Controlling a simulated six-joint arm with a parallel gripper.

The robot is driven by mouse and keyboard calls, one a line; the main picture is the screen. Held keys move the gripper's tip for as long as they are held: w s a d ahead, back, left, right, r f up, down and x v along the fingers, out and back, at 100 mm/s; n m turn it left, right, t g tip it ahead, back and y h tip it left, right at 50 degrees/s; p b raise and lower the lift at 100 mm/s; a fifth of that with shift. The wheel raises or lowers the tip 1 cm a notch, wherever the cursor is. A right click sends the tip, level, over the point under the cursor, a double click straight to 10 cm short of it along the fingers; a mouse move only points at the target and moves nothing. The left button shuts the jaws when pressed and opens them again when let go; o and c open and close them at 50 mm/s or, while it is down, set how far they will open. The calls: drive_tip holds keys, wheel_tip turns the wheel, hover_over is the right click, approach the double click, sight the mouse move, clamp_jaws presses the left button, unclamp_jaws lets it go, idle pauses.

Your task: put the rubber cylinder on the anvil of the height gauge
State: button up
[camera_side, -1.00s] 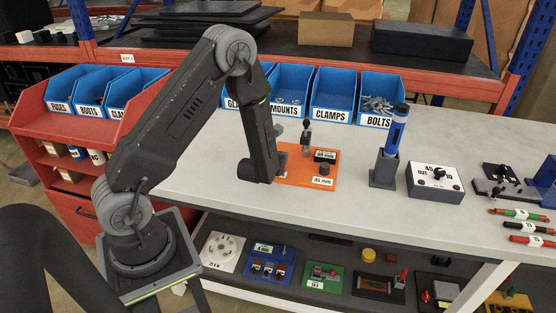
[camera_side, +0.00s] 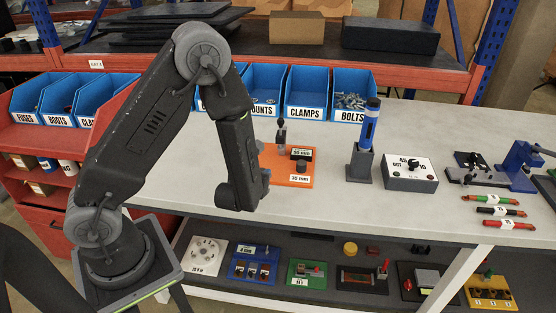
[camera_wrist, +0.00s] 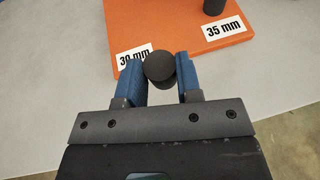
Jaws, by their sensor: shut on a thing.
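My gripper (camera_wrist: 161,78) is shut on a dark rubber cylinder (camera_wrist: 159,66), held between its two blue fingers in the wrist view. In the side view my gripper's end is in front of and left of the orange board; the fingers and held cylinder are hidden there. The orange board (camera_side: 276,172) bears a height gauge post (camera_side: 281,136), partly behind my arm. The anvil cannot be made out. A second dark cylinder (camera_side: 301,167) stands on the board near the "35 mm" label (camera_side: 300,178); it shows at the top in the wrist view (camera_wrist: 213,6).
A blue torch-like tool stands in a grey holder (camera_side: 360,163), right of the board. A box with a knob (camera_side: 410,174) is further right. Blue bins (camera_side: 304,94) line the back. Bare tabletop (camera_side: 320,207) lies in front of the board.

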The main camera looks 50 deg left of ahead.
drive_tip(key=s+d+f, duration=0.2)
drive_tip(key=s, duration=0.1)
drive_tip(key=shift+d, duration=0.4)
approach(284, 151)
drive_tip(key=x, duration=0.5)
drive_tip(key=shift+r, duration=0.25)
drive_tip(key=shift+f, duration=0.2)
drive_tip(key=shift+f, duration=0.15)
drive_tip(key=o, duration=1)
